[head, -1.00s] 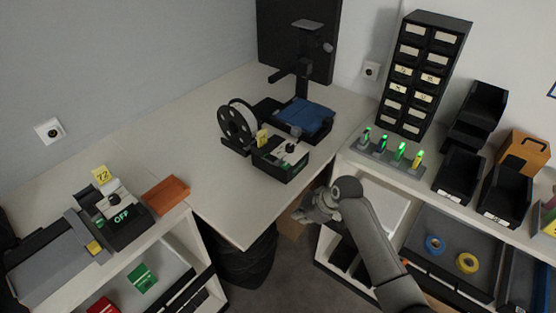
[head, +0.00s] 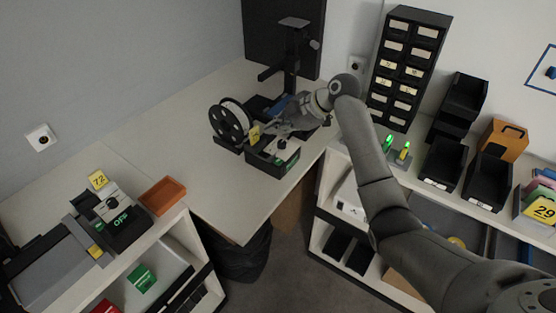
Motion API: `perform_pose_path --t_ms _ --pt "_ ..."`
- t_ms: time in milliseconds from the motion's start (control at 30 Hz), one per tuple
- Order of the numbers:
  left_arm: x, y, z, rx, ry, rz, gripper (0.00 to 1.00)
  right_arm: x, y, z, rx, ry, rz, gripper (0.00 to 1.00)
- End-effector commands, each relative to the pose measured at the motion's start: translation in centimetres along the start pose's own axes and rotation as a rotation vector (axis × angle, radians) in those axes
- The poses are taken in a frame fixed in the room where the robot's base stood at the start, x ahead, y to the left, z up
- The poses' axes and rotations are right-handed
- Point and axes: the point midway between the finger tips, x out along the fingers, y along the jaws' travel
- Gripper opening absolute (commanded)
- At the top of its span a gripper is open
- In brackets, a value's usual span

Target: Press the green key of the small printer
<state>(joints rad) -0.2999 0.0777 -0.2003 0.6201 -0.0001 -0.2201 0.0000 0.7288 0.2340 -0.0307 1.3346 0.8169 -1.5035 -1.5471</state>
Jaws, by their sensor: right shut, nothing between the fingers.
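A small black machine with a pale top (head: 273,153) stands near the right part of the corner table, a reel (head: 232,122) at its left and a yellow tag on it. It looks like a label printer. A second dark machine (head: 118,215) with a pale top and a green "OFF" display is on the left shelf unit, beside a yellow tag reading 72. My left gripper is not in view.
A dark stand (head: 293,55) rises behind my right gripper, with a blue pad partly hidden at its foot. A drawer tower (head: 408,65), green-lit pegs and black bins (head: 443,163) are on the right shelf. An orange tray (head: 162,195) is at left. The table's left part is clear.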

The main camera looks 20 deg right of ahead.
Motion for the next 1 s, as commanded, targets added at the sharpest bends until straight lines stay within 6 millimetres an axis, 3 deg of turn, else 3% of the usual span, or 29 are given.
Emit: perform_pose_path --t_ms 367,800,1000 --pt "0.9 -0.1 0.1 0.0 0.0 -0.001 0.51 0.9 -0.7 0.6 0.003 0.0 -0.001 0.0" --pt "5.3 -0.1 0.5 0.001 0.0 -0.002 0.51 5.0 -3.7 3.6 0.005 -0.001 -0.001 0.0" --pt "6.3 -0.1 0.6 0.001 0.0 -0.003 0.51 6.1 -4.5 4.4 0.002 -0.001 -0.001 0.0"
